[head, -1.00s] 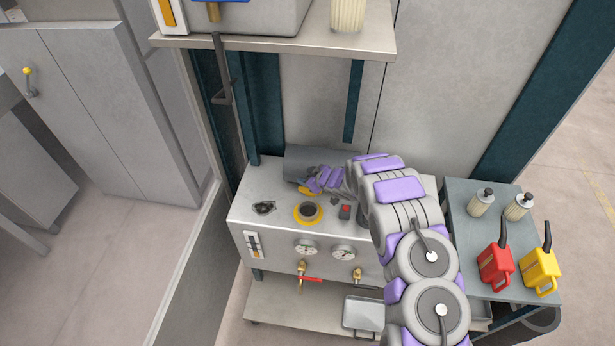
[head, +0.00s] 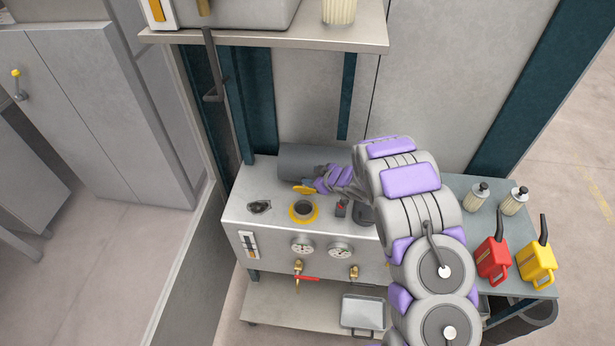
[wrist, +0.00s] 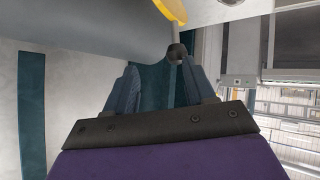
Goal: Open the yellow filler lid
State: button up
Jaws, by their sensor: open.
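The yellow filler lid (head: 303,189) stands raised behind the round filler opening, which has a yellow rim (head: 303,212) and a dark, uncovered mouth on top of the grey tank unit. In the wrist view, part of the yellow lid (wrist: 172,9) shows at the top edge, beyond the fingers. My gripper (head: 317,186) is just right of the lid in the head view. In the wrist view my gripper (wrist: 162,76) has its two fingers apart with nothing held between them. Whether a finger touches the lid I cannot tell.
A dark grey cylinder (head: 312,162) lies behind the lid. A small red switch (head: 341,208) is right of the opening, and gauges (head: 302,247) are on the front. A shelf (head: 270,38) overhangs above. A cart (head: 477,206) with red and yellow cans stands right.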

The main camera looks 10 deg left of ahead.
jog(key=v, duration=0.9)
jog(key=shift+s+d+b, duration=0.2)
jog(key=shift+b, duration=0.25)
jog(key=shift+r, duration=0.1)
